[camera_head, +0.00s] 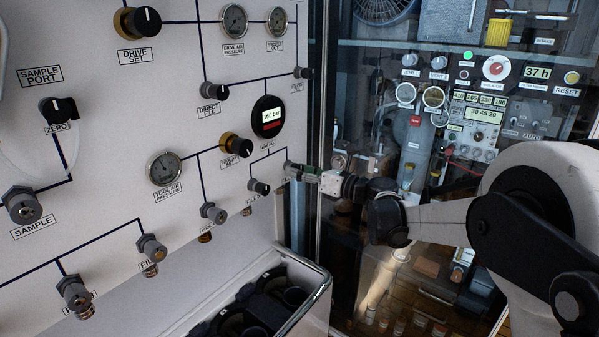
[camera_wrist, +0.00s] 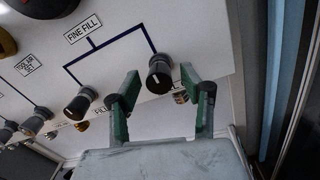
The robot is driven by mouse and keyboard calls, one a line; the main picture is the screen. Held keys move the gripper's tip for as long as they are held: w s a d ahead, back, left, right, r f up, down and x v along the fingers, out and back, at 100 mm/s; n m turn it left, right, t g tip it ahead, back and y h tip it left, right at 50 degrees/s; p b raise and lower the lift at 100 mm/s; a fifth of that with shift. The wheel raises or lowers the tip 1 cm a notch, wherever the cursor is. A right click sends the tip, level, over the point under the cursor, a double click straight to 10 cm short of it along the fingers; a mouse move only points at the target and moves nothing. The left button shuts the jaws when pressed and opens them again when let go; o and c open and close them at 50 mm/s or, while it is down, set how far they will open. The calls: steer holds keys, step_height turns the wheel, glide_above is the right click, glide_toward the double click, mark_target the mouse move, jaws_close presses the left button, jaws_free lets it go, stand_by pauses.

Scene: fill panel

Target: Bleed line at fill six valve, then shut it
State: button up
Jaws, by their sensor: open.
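Two dark valve knobs hang from a branched line under the FINE FILL label (camera_wrist: 83,29) in the wrist view. The right knob (camera_wrist: 160,76) lies between the tips of my gripper (camera_wrist: 157,84), which is open with a finger on either side. I cannot tell whether the fingers touch it. Its white mark runs roughly up and down in the picture. Its own label is hidden, so I cannot read its number. The left knob (camera_wrist: 80,104) has a partly covered FILL label. In the head view, my gripper (camera_head: 292,170) is at the panel's right edge, right of the left knob (camera_head: 259,187).
The white panel (camera_head: 110,110) carries gauges, other knobs and a 250 bar-style display (camera_head: 267,116). Brass fittings (camera_wrist: 180,97) sit below the knobs. A metal-railed bin (camera_head: 318,290) stands below the panel. A glass-fronted cabinet (camera_head: 450,200) is on the right.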

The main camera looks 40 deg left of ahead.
jaws_close()
